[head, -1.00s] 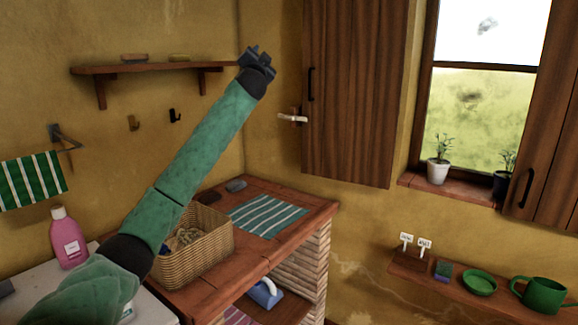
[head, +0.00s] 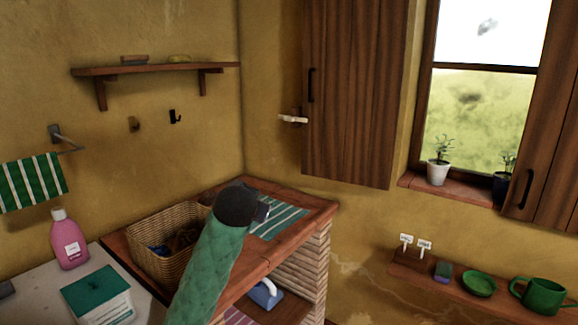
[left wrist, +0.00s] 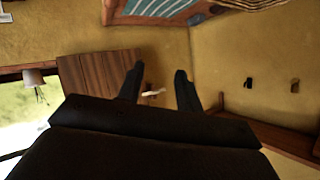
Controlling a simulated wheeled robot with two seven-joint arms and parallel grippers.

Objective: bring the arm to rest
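My left arm (head: 212,265), in green sleeving with a black wrist joint (head: 240,205), comes up from the bottom of the head view. It passes in front of the brick counter. Its gripper is mostly hidden behind the wrist there; only a small grey part (head: 262,211) shows. In the left wrist view the two dark fingers of my left gripper (left wrist: 160,75) stand apart with nothing held between them. My right gripper is in neither view.
A wicker basket (head: 160,258) and a striped cloth (head: 282,220) lie on the brick counter (head: 318,208). A pink bottle (head: 69,240) and a green-topped box (head: 100,297) stand at left. A wall shelf (head: 150,70) and wooden shutter (head: 350,95) are above.

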